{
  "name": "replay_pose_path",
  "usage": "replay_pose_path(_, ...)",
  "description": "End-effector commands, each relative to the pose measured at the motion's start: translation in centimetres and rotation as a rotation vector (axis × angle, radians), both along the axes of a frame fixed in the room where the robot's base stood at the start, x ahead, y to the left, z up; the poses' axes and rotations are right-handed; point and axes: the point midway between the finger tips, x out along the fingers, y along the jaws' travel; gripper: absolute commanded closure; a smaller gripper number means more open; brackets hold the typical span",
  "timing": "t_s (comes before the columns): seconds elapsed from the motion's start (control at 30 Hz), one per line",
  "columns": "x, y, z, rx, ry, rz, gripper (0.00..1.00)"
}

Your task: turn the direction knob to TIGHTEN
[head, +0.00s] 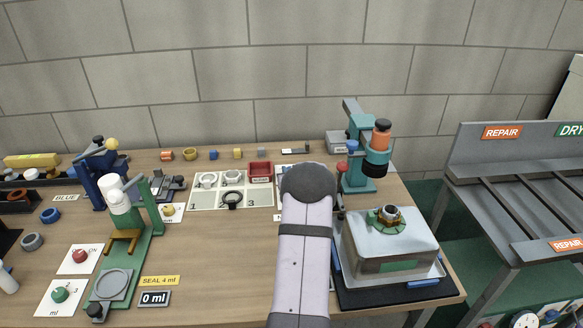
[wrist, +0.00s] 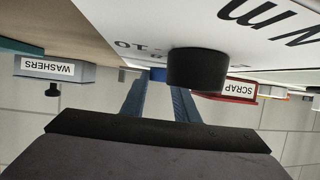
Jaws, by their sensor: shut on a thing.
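In the wrist view my gripper (wrist: 160,84) reaches forward with two dark blue fingers, close together. They are shut on a small blue knob (wrist: 158,73), apparently the direction knob, at a white panel (wrist: 130,22). The black dial (wrist: 195,68) on the panel partly hides the knob and the right fingertip. Printed letters show on the panel, including "Nm" and part of "TO"; I cannot read the knob's setting. In the head view my arm covers the gripper and most of the panel.
A bin marked WASHERS (wrist: 53,69) and a red SCRAP bin (wrist: 229,92) appear upside down in the wrist view. In the head view, a teal and orange machine (head: 376,152) and a white-topped block (head: 380,236) stand right of my arm. Bare bench (head: 220,250) lies left.

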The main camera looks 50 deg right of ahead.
Motion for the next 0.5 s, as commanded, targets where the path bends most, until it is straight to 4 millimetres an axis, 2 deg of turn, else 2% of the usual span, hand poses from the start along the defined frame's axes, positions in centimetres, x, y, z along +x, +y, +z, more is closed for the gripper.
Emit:
replay_pose_path(0.37, -0.03, -0.08, 0.2, 0.0, -0.005, 0.011, 0.95)
replay_pose_path(0.4, -0.02, -0.07, 0.19, 0.0, -0.005, 0.011, 0.65)
replay_pose_path(0.47, -0.02, -0.06, 0.19, 0.001, -0.004, 0.011, 0.54)
replay_pose_path(0.5, -0.02, -0.06, 0.16, 0.001, -0.004, 0.011, 0.54)
